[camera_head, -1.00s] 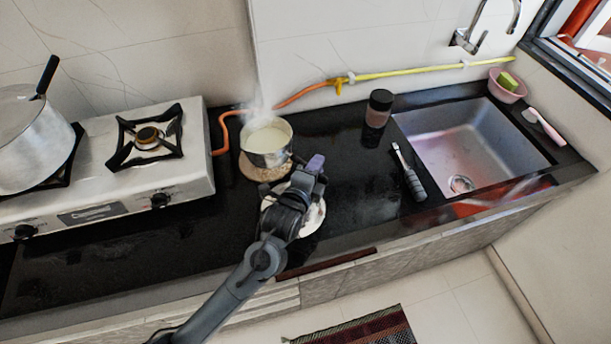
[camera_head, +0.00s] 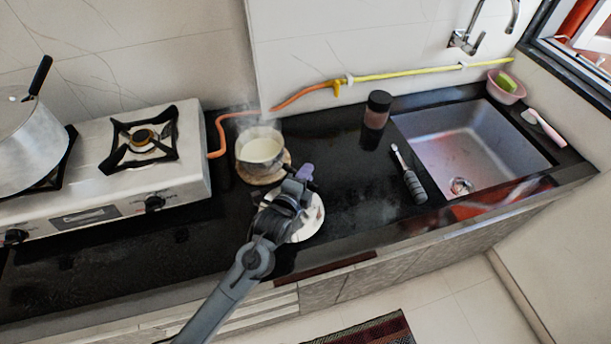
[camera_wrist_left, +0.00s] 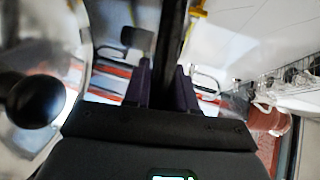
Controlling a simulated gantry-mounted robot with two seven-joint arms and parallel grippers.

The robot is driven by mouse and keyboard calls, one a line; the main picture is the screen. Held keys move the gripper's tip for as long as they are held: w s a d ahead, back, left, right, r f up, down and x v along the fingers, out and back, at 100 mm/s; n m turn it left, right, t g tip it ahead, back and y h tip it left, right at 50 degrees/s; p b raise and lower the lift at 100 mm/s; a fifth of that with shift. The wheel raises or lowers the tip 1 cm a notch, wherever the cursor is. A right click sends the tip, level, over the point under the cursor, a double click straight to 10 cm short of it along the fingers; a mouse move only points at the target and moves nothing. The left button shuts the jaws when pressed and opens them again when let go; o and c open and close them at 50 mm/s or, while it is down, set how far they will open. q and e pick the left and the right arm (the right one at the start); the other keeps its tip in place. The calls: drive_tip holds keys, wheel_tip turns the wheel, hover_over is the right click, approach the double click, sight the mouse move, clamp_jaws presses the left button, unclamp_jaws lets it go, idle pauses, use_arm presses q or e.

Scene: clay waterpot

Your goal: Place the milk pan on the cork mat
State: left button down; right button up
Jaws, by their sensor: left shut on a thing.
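The steel milk pan (camera_head: 257,163), with pale liquid in it and steam above, is upright at the cork mat (camera_head: 287,165) beside the stove. It covers most of the mat; I cannot tell if its base touches it. My left gripper (camera_head: 303,176) is at the pan's front right. In the left wrist view its purple fingers (camera_wrist_left: 164,86) are shut on a dark bar (camera_wrist_left: 173,40), apparently the pan's handle. In the head view the handle is mostly hidden by the gripper. My right gripper is not in view.
A shiny round plate (camera_head: 312,218) lies partly under my left arm. The stove (camera_head: 185,155) with a large pot (camera_head: 25,140) is at left. A dark-lidded jar (camera_head: 377,108), a black-handled tool (camera_head: 414,184) and the sink (camera_head: 470,145) are at right.

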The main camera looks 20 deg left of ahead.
use_arm(q)
drive_tip(key=c, duration=0.9)
unclamp_jaws()
drive_tip(key=shift+f, duration=0.1)
drive_tip(key=shift+s+r, duration=0.1)
drive_tip(key=shift+r, duration=0.1)
drive_tip(key=shift+s+r, duration=0.1)
drive_tip(key=shift+s, duration=0.25)
drive_tip(key=p+v, duration=0.2)
drive_tip(key=v, duration=0.9)
